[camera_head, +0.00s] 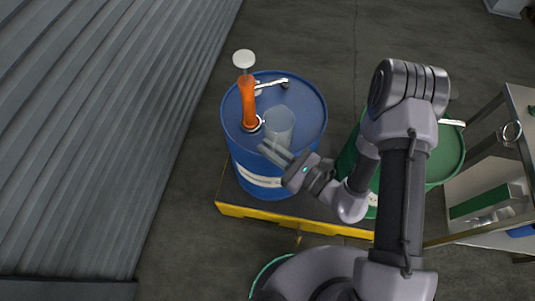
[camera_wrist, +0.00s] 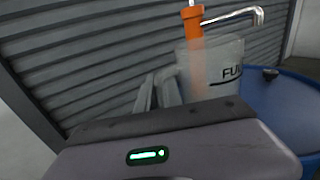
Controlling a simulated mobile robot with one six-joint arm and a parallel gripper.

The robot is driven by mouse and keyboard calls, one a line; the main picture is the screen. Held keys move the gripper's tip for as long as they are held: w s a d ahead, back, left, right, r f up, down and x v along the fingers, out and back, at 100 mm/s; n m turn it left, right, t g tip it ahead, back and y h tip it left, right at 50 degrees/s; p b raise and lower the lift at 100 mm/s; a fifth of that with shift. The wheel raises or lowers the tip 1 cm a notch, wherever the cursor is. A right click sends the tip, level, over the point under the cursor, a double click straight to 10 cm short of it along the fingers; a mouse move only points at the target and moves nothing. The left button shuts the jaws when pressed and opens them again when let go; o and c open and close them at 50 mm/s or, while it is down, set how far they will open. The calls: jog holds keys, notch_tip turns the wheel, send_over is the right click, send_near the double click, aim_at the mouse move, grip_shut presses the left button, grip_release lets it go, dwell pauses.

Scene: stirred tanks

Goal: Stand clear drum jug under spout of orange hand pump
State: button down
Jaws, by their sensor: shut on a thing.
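The clear drum jug (camera_head: 279,126) is a see-through grey cup over the blue drum's top, to the right of the orange hand pump (camera_head: 247,102). My gripper (camera_head: 274,150) is shut on the jug from the near side. I cannot tell whether the jug's base touches the drum top.
The blue drum (camera_head: 262,180) stands on a yellow-edged dark pallet (camera_head: 232,210). A green drum (camera_head: 447,160) stands at its right, partly behind my arm. A metal rack (camera_head: 490,165) is at the far right. A grey corrugated wall (camera_head: 100,120) is at the left.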

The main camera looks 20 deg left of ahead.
jog(key=shift+w+a+f+b, duration=0.25)
jog(key=shift+w+a, duration=0.2)
jog(key=shift+w, duration=1.5)
jog(key=shift+w+a+f+b, duration=0.3)
jog(key=shift+w+a, duration=0.2)
jog(key=shift+w, duration=1.45)
jog(key=shift+w+a+f+b, duration=0.25)
jog(key=shift+w+a, duration=0.2)
jog(key=shift+w, duration=1.5)
jog(key=shift+f+b, duration=0.5)
jog(key=shift+f, duration=0.1)
jog(key=c, duration=1.4)
grip_release()
jog(key=shift+c, duration=0.2)
jog(key=p, duration=0.5)
send_near(277, 119)
jog(key=d+f, duration=0.2)
jog(key=d, duration=0.5)
jog(key=shift+s+a+f, duration=0.1)
jog(key=shift+s+a, duration=0.05)
jog(key=shift+a, duration=0.05)
